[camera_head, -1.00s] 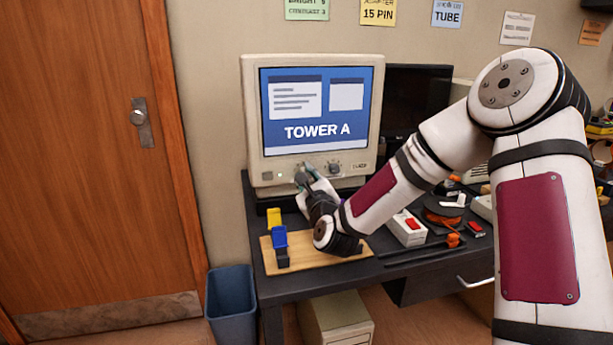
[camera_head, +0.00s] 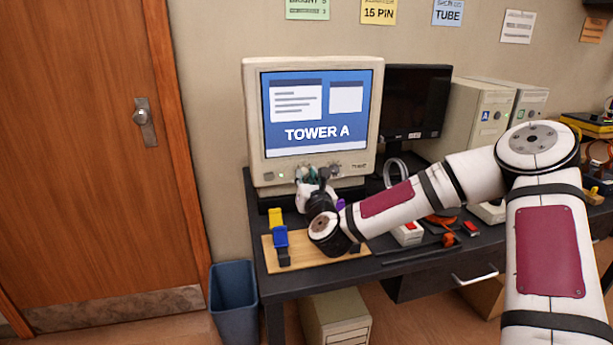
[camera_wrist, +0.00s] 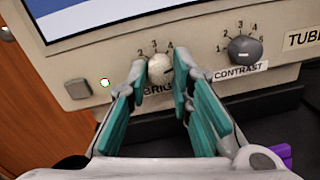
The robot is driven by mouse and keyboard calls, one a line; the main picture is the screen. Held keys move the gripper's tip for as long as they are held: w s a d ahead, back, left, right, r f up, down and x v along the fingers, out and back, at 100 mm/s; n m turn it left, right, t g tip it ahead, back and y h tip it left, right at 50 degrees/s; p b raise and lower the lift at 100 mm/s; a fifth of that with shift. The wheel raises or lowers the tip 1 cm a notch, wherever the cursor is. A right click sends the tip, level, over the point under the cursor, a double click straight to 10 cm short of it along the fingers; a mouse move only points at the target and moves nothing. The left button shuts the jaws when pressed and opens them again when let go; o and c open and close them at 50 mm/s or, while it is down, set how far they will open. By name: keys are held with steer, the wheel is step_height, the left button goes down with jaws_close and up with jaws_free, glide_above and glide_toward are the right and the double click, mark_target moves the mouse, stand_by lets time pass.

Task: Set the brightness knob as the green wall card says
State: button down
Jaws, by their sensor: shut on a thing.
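The brightness knob (camera_wrist: 159,69) is a pale round dial on the front of the beige monitor (camera_head: 367,120). My gripper (camera_wrist: 157,82) has its teal-padded fingers on either side of it, shut on the knob. A dark mark on the knob points toward the right in the wrist view. Scale numbers 2, 3 and 4 show above it; the rest are hidden, and its label is partly covered. In the head view my gripper (camera_head: 308,173) hides the knob. The green wall card (camera_head: 307,8) is cut off at the top; its upper line seems to read BRIGHT 5.
The grey contrast knob (camera_wrist: 245,50) sits close to the right of my fingers. A wooden board (camera_head: 318,262) with yellow and blue clips lies in front of the monitor. Beige towers (camera_head: 478,115) and a dark screen (camera_head: 418,100) stand to the right. A blue bin (camera_head: 233,290) is left of the desk.

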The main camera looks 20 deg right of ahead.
steer(key=shift+f+m, duration=0.1)
steer(key=shift+m, duration=0.3)
steer(key=c, duration=1.4)
jaws_free()
steer(key=s, duration=1.2)
steer(key=shift+a+f, duration=0.1)
steer(key=shift+a, duration=0.2)
